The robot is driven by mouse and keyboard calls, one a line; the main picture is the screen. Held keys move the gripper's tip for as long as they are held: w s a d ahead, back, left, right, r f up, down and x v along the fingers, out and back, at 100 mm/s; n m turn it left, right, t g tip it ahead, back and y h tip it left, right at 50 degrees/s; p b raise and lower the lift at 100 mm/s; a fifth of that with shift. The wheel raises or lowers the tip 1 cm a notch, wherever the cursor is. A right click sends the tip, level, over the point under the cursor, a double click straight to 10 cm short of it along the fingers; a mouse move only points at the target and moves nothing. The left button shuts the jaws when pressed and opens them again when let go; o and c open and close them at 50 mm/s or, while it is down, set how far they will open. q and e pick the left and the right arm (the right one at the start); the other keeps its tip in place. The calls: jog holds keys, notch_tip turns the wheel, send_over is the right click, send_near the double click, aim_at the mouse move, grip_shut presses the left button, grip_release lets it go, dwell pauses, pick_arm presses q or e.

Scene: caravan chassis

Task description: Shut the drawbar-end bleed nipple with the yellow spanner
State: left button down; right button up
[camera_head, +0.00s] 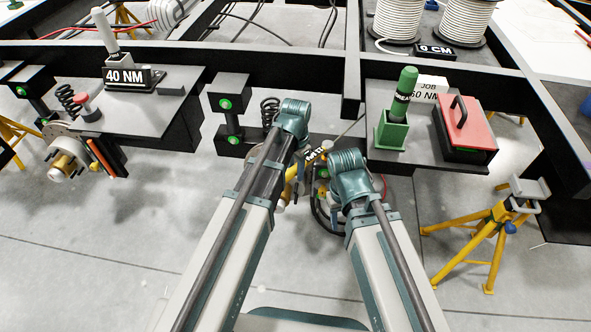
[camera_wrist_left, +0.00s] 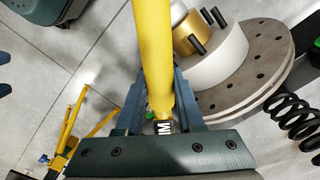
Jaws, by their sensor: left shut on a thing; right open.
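My left gripper (camera_wrist_left: 158,108) is shut on the yellow spanner (camera_wrist_left: 152,50), whose shaft runs up between the fingers in the left wrist view. A black tag with white lettering (camera_wrist_left: 164,127) sits at the grip. In the head view the yellow spanner (camera_head: 302,170) is partly hidden between my two wrists. A brake disc (camera_wrist_left: 245,88) with a pale hub and gold centre stands to the right of the spanner in the wrist view. I cannot make out the bleed nipple or whether the spanner touches it. My right gripper (camera_head: 350,180) is beside the left, open, fingers mostly hidden.
A coil spring (camera_wrist_left: 297,110) stands beside the disc. The black chassis carries a 40 NM block (camera_head: 134,78), a green holder with a green-handled tool (camera_head: 391,130) and a red-lidded box (camera_head: 465,125). A yellow stand (camera_head: 480,245) is at the right. The floor at lower left is clear.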

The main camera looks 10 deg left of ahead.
pick_arm(q)
jog(key=shift+r+p, duration=1.05)
jog(key=shift+r, duration=0.25)
jog(key=r+p, duration=0.2)
jog(key=r+m+p, duration=0.1)
jog(key=shift+w+a+r, duration=0.1)
jog(key=shift+w+a, duration=0.25)
jog(key=shift+a, duration=0.05)
